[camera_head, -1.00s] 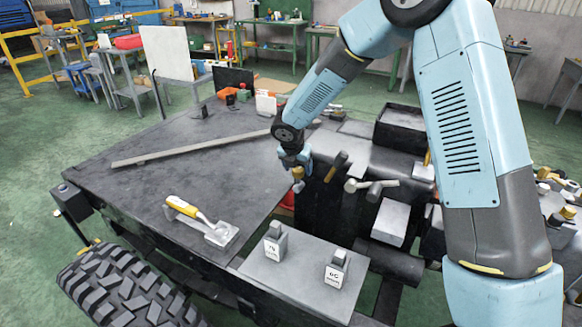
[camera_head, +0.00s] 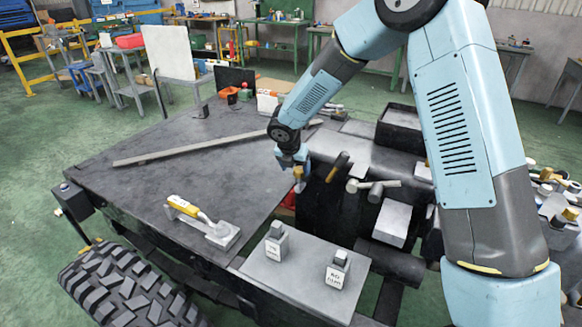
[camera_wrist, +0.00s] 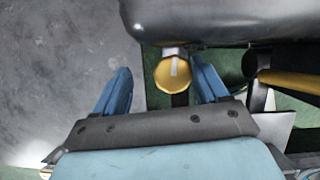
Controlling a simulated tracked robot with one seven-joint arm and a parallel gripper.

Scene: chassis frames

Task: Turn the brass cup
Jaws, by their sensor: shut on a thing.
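The brass cup (camera_wrist: 172,73) is a small, round, yellow piece with a pale line on its face, below a dark rounded body in the wrist view. It is small in the head view (camera_head: 298,172), at the tip of my arm. My gripper (camera_wrist: 160,66) has a blue finger on each side of the cup and is shut on it. In the head view my gripper (camera_head: 294,160) points down at the right edge of the grey deck. The contact between fingers and cup is hard to see.
A yellow-handled tool (camera_head: 197,216) lies on the deck (camera_head: 140,190), with a long flat bar (camera_head: 190,150) behind. Two labelled blocks (camera_head: 277,243) (camera_head: 337,270) stand on a front plate.

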